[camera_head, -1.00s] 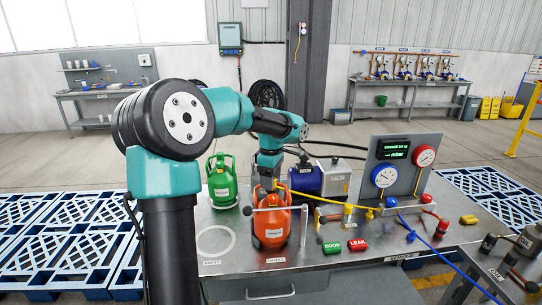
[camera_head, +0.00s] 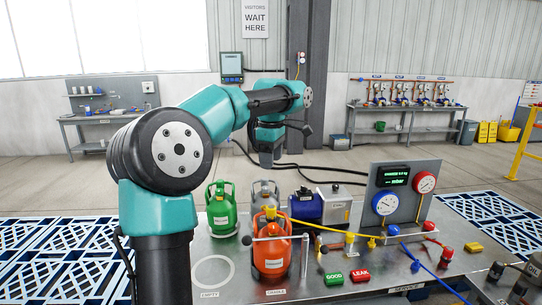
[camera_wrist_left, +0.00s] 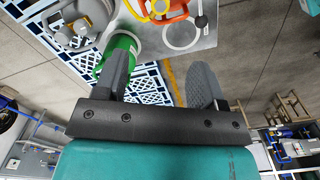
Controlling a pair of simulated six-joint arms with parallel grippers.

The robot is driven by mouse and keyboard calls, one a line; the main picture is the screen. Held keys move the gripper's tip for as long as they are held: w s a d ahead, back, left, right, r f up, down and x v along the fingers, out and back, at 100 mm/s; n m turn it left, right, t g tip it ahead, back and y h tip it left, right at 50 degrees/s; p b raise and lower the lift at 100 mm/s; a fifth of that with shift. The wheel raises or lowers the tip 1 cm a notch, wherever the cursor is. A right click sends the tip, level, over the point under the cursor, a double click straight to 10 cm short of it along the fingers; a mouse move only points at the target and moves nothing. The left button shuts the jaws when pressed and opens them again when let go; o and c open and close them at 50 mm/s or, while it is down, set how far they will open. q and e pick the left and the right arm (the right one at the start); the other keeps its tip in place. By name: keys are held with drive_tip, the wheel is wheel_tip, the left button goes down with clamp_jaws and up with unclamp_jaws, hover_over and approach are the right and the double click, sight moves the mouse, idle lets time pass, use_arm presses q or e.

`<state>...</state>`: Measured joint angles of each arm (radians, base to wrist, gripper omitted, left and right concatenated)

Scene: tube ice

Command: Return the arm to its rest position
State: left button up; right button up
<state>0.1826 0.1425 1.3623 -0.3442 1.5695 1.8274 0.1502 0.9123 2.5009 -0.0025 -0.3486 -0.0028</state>
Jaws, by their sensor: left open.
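My left arm rises from the lower left of the head view and bends over above the bench. My left gripper (camera_head: 266,158) hangs from it, pointing down, in the air behind and above the cylinders. In the left wrist view its two dark fingers (camera_wrist_left: 160,75) are spread apart with nothing between them. The green cylinder (camera_head: 221,212), the grey cylinder (camera_head: 265,193) and the orange cylinder (camera_head: 271,258) stand upright on the bench. The green cylinder (camera_wrist_left: 120,45) also shows behind one finger in the wrist view. My right gripper is not in view.
The metal bench (camera_head: 235,250) carries a blue pump (camera_head: 305,206), a gauge panel (camera_head: 405,190), yellow and blue hoses, and green and red tags. An empty marked ring (camera_head: 212,272) lies at its left. Blue pallets (camera_head: 60,255) flank the bench. The air around the gripper looks clear.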

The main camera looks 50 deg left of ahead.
use_arm(q)
drive_tip(key=shift+r, duration=0.35)
